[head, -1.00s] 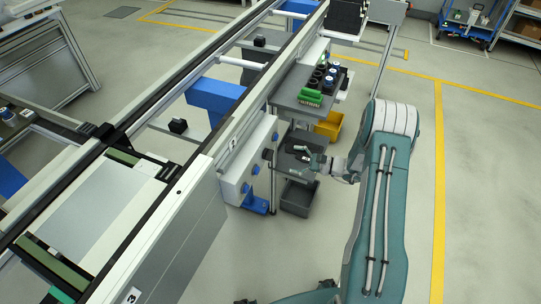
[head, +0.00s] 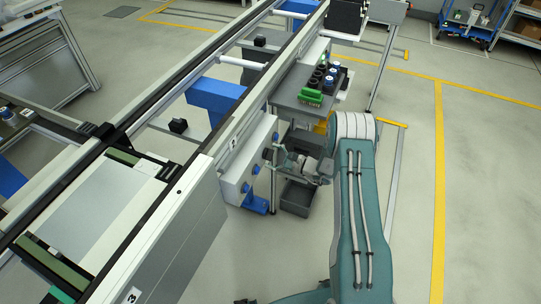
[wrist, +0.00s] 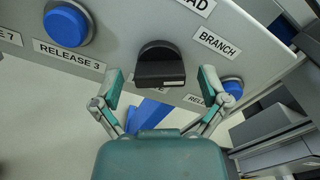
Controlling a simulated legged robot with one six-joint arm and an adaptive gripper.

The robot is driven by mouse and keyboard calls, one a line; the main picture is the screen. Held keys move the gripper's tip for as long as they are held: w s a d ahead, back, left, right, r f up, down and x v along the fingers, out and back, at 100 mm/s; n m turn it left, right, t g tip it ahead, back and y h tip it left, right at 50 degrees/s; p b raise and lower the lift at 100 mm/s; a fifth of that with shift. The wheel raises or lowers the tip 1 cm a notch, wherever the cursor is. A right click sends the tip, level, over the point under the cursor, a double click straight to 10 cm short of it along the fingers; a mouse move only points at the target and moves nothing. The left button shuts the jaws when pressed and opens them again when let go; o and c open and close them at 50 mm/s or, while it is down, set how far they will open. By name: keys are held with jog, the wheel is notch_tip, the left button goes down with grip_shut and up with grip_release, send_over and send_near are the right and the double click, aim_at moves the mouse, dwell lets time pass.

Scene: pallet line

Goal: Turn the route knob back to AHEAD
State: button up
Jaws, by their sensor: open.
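The route knob (wrist: 161,66) is black, with a thick raised bar, on the light grey panel (wrist: 120,50) in the wrist view. A label reading BRANCH (wrist: 216,43) is at its upper right. A partly cut-off label ending in AD (wrist: 201,3) is above. I cannot tell surely which label the knob points to. My gripper (wrist: 160,86) is open and empty, with one fingertip to the left and one to the right of the knob, apart from it. In the head view my gripper (head: 284,157) is close to the panel (head: 247,158).
A large blue button (wrist: 68,26) sits left of the knob above the label RELEASE 3 (wrist: 69,56). Another blue button (wrist: 233,87) is close beyond the right finger. A cart top with green and dark parts (head: 308,95) stands behind my arm.

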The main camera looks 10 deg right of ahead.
jog(key=shift+w+a, duration=0.15)
jog(key=shift+a, duration=0.05)
jog(key=c, duration=1.2)
jog(key=shift+o, duration=0.2)
jog(key=n, duration=1.1)
jog(key=shift+f+n, duration=0.1)
jog(key=shift+n, duration=0.3)
jog(key=shift+f, duration=0.1)
